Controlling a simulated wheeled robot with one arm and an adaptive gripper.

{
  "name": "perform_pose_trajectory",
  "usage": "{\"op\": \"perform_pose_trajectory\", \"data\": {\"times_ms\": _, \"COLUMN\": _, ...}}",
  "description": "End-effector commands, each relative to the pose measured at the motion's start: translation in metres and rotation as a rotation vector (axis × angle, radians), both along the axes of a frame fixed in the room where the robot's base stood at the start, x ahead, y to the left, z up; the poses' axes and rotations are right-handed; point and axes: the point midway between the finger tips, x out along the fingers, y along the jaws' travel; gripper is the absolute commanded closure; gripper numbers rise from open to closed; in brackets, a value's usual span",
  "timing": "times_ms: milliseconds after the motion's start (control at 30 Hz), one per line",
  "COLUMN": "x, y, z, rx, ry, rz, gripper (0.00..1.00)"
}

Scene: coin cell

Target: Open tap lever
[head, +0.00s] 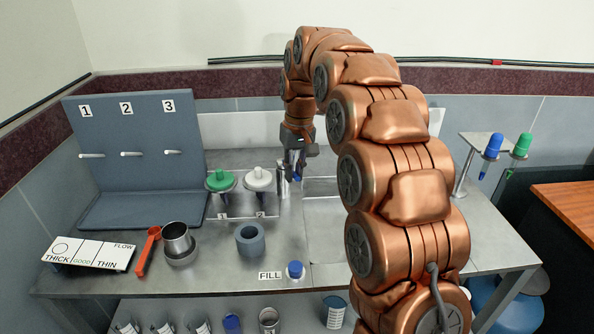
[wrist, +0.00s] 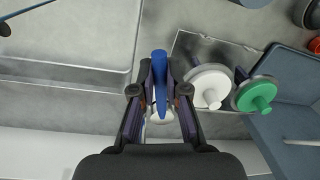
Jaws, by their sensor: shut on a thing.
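The tap lever (wrist: 160,66) is a blue, elongated handle. In the wrist view it lies between the two fingers of my gripper (wrist: 160,89), which is shut on it. In the head view my gripper (head: 295,163) hangs down at the back of the steel bench, beside a metal tap post (head: 283,181). The tap body under the lever is mostly hidden by my gripper in both views.
A green-topped holder (head: 220,181) and a white-topped one (head: 259,179) stand close to the left of my gripper. A sink-like recess lies right.

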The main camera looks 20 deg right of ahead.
Motion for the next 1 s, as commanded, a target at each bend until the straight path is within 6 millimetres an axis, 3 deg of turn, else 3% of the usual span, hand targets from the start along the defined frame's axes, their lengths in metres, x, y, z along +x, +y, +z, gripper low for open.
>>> {"op": "perform_pose_trajectory", "data": {"times_ms": 167, "x": 0.002, "y": 0.0, "z": 0.002, "rx": 0.001, "ry": -0.008, "rz": -0.001, "gripper": 1.0}}
{"op": "perform_pose_trajectory", "data": {"times_ms": 200, "x": 0.002, "y": 0.0, "z": 0.002, "rx": 0.001, "ry": -0.008, "rz": -0.002, "gripper": 0.85}}
{"op": "perform_pose_trajectory", "data": {"times_ms": 300, "x": 0.001, "y": 0.0, "z": 0.001, "rx": 0.001, "ry": -0.007, "rz": -0.003, "gripper": 0.75}}
{"op": "perform_pose_trajectory", "data": {"times_ms": 667, "x": 0.001, "y": -0.001, "z": 0.003, "rx": 0.0, "ry": -0.004, "rz": -0.004, "gripper": 0.75}}
{"op": "perform_pose_trajectory", "data": {"times_ms": 1000, "x": 0.002, "y": -0.004, "z": 0.036, "rx": 0.0, "ry": -0.005, "rz": -0.003, "gripper": 0.75}}
